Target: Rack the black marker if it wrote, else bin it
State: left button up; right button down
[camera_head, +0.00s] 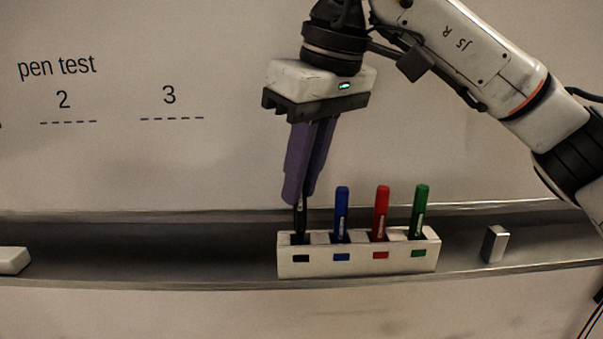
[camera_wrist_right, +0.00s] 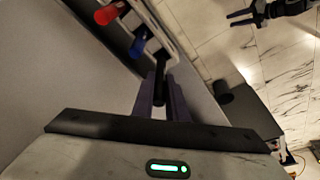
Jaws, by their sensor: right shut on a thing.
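My right gripper (camera_head: 302,195) is shut on the black marker (camera_head: 300,222), which stands upright with its lower end at the black-labelled left slot of the white rack (camera_head: 358,263). Whether it rests on the slot's bottom is hidden. In the right wrist view the black marker (camera_wrist_right: 160,78) sits between the purple fingers (camera_wrist_right: 160,103). A blue marker (camera_head: 341,212), a red marker (camera_head: 381,210) and a green marker (camera_head: 420,208) stand in the other slots. A dark two-pronged shape, probably my left gripper (camera_wrist_right: 232,18), shows small in the right wrist view.
The rack stands on a metal tray (camera_head: 180,282) below the whiteboard (camera_head: 200,160). "Pen test" lines 2 and 3 (camera_head: 170,118) look blank; further left is cut off. A white block (camera_head: 13,261) and a small metal block (camera_head: 494,244) are on the tray. A dark cylinder (camera_wrist_right: 222,92) shows below.

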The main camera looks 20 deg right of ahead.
jog(key=shift+f+b, duration=0.5)
jog(key=shift+f, duration=0.55)
jog(key=c, duration=1.1)
grip_release()
notch_tip(320, 180, up, 5)
jog(key=p, duration=0.5)
jog(key=shift+r, duration=2.5)
